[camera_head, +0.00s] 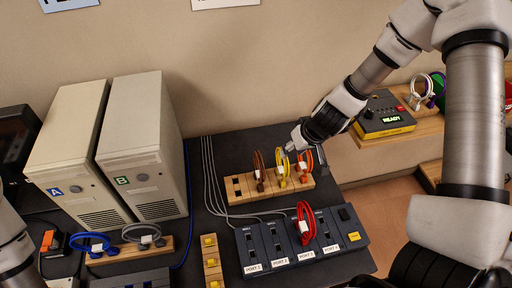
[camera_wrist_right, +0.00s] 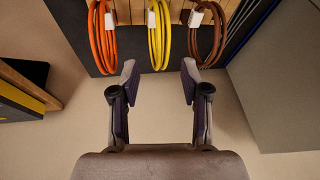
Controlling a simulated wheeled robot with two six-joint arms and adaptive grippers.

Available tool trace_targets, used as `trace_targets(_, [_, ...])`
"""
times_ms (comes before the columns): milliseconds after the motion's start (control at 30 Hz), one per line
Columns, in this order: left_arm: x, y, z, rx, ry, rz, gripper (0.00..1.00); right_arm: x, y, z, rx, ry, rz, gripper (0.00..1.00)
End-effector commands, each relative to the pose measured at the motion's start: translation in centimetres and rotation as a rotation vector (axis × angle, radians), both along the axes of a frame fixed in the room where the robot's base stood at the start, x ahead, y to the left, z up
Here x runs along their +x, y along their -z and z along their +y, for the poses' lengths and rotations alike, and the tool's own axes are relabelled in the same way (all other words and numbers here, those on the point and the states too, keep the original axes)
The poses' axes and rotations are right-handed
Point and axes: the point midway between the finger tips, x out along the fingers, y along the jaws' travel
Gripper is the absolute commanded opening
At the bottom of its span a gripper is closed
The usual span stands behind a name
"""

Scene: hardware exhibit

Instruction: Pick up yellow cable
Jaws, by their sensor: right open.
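The yellow cable (camera_head: 282,166) is a coiled loop with a white tag. It hangs upright on a wooden rack (camera_head: 240,198), between a brown cable (camera_head: 258,165) and an orange cable (camera_head: 306,160). In the right wrist view the yellow cable (camera_wrist_right: 159,45) lies straight ahead, lined up with the gap between my fingertips. My right gripper (camera_wrist_right: 158,80) is open and empty, with its tips short of the coil. In the head view the right gripper (camera_head: 297,146) is just behind and above the yellow cable, partly hidden. Only a bit of my left arm shows at the left edge.
The orange cable (camera_wrist_right: 103,40) and brown cable (camera_wrist_right: 205,35) hang close on either side. A port panel (camera_head: 270,262) with a red cable (camera_head: 304,224) stands in front. Two computer towers (camera_head: 142,150) are at left. A box reading READY (camera_head: 385,118) sits on a shelf at right.

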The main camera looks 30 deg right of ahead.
Motion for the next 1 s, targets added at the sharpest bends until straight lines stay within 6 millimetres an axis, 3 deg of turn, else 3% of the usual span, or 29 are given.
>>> trace_targets(33, [-0.1, 1.3, 0.0, 0.0, 0.0, 0.002, 0.77, 0.2, 1.4, 0.1, -0.002, -0.003, 0.002, 0.46])
trace_targets(400, [-0.2, 6.2, 0.0, 0.0, 0.0, 0.002, 0.77, 2.4, 6.8, 1.3, -0.004, -0.004, 0.004, 0.46])
trace_targets(667, [-0.1, 6.0, 0.0, 0.0, 0.0, 0.001, 0.77, 2.8, 6.8, 1.4, -0.002, -0.002, 0.003, 0.46])
trace_targets(700, [-0.1, 6.0, 0.0, 0.0, 0.0, 0.001, 0.77, 2.8, 6.8, 1.4, -0.002, -0.002, 0.003, 0.43])
trace_targets(800, [-0.1, 6.0, 0.0, 0.0, 0.0, 0.002, 0.77, 2.7, 6.8, 1.4, -0.002, -0.002, 0.003, 0.07])
trace_targets(833, [-0.1, 6.0, 0.0, 0.0, 0.0, 0.002, 0.77, 2.7, 6.8, 1.4, -0.002, -0.002, 0.003, 0.0])
trace_targets(1000, [-0.1, 6.0, 0.0, 0.0, 0.0, 0.001, 0.77, 2.7, 6.8, 1.4, -0.002, -0.002, 0.004, 0.0])
